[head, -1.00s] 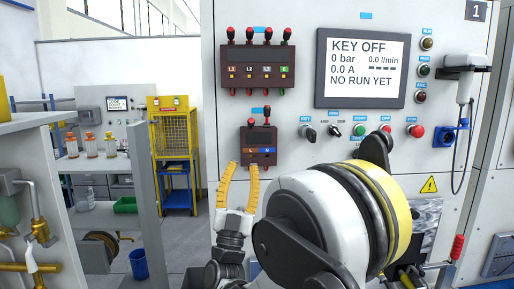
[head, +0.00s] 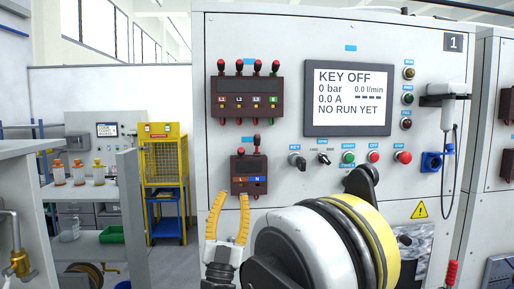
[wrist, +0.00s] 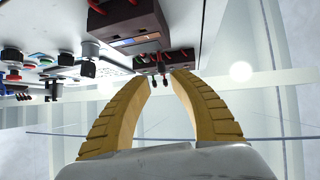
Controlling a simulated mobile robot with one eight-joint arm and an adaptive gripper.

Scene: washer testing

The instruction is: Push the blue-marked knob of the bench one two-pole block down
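The two-pole block (head: 249,174) is a dark brown box on the bench one panel, with an orange mark at left and a blue mark (head: 258,179) at right. Two red-topped knobs stand on its top. The right, blue-side knob (head: 257,142) stands higher than the left knob (head: 240,152). My gripper (head: 231,195) has yellow fingers, apart and empty, by the block's lower edge in the head view. In the wrist view my gripper (wrist: 162,75) is also open. A dark block (wrist: 125,18) shows at the top there; the blue-side knob is hard to make out.
A four-pole block (head: 247,98) with several raised knobs is above. The screen (head: 348,98) reads KEY OFF. The key switch (head: 297,161) and push buttons (head: 403,157) are to the right. A yellow cage (head: 165,160) stands at the left, away from the panel.

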